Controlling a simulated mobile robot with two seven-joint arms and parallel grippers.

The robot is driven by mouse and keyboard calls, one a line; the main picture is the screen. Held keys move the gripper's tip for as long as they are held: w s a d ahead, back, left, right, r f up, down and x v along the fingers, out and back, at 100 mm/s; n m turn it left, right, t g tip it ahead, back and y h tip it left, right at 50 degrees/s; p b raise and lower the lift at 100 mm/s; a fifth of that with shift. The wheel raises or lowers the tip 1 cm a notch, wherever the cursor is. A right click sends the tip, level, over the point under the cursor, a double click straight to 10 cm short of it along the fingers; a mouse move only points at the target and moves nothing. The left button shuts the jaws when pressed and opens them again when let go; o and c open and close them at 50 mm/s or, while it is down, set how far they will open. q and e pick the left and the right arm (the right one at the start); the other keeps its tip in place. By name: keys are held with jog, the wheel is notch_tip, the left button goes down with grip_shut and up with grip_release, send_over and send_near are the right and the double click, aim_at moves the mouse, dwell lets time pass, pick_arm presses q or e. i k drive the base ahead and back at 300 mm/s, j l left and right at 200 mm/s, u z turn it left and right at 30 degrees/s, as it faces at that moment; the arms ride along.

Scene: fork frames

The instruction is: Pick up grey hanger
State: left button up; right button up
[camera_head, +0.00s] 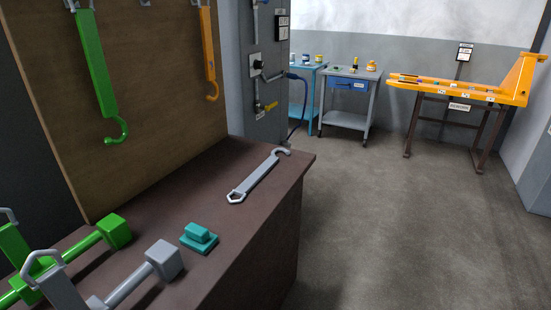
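A grey hanger (257,179) lies flat on the dark brown bench top (165,190), close to its right edge. Its hook points away at the far end, and a pointed loop is at the near end. Nothing touches it. Neither of my grippers shows in the head view.
A green hanger (95,65) and an orange hanger (208,55) hang on the wooden board (150,100). A teal block (199,237), a grey block-headed tool (163,259) and a green one (113,231) are on the near bench. Carts and an orange fork frame (510,85) stand beyond clear floor.

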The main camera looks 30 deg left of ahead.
aim_at(247, 185)
jog(key=i+l+u, duration=0.1)
jog(key=i+u, duration=0.3)
jog(key=i+l+u, duration=0.2)
jog(key=i+u, duration=0.15)
jog(key=i, duration=0.15)
jog(key=i+l+u, duration=0.4)
